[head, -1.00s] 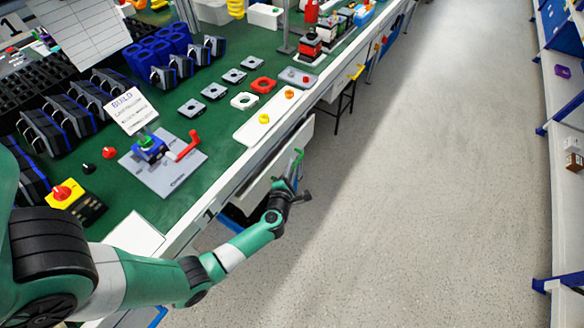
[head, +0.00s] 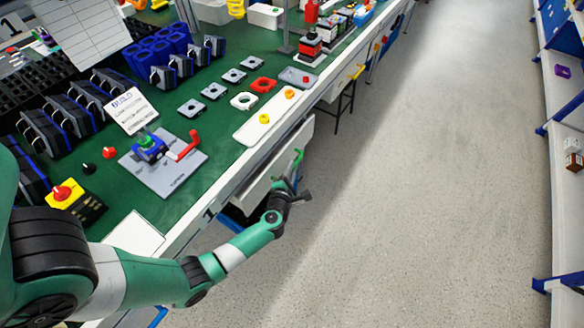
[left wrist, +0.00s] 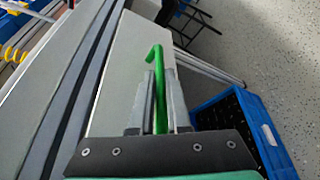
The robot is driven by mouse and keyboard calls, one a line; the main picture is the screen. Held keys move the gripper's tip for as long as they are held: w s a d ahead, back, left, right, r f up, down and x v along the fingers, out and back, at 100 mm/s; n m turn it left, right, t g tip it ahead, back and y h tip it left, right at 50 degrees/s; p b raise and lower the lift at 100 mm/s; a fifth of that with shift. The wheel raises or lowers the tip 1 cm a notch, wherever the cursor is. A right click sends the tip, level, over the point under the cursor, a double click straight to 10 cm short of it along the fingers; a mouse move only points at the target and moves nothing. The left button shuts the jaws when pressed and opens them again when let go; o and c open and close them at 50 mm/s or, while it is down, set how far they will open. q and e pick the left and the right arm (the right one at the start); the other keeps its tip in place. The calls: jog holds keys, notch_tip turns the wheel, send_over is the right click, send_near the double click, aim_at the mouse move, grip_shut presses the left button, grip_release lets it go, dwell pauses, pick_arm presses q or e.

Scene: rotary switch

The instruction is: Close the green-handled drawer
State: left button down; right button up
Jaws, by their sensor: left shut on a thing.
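The green handle (head: 298,158) stands out from the light grey front of the drawer (head: 262,186) under the bench edge. In the left wrist view the handle (left wrist: 158,62) runs between the two fingers, with its hooked end beyond them, against the pale drawer front (left wrist: 122,75). My left gripper (head: 291,187) is at the handle, and its fingers (left wrist: 160,95) are shut on it. How far the drawer stands out is hard to tell. My right gripper is not in view.
A blue crate (left wrist: 240,125) is below, right of the gripper in the wrist view. The floor aisle (head: 430,160) is clear; shelves stand at the far right.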

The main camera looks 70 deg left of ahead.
aim_at(285, 162)
pick_arm(q)
jog(key=shift+s+a+p, duration=0.55)
jog(key=shift+s+a, duration=0.2)
jog(key=shift+a, duration=0.2)
jog(key=shift+s+a, duration=0.1)
jog(key=shift+a, duration=0.15)
jog(key=shift+d, duration=0.1)
jog(key=c, duration=0.9)
grip_release()
jog(key=shift+a, duration=0.2)
jog(key=shift+d+r, duration=0.1)
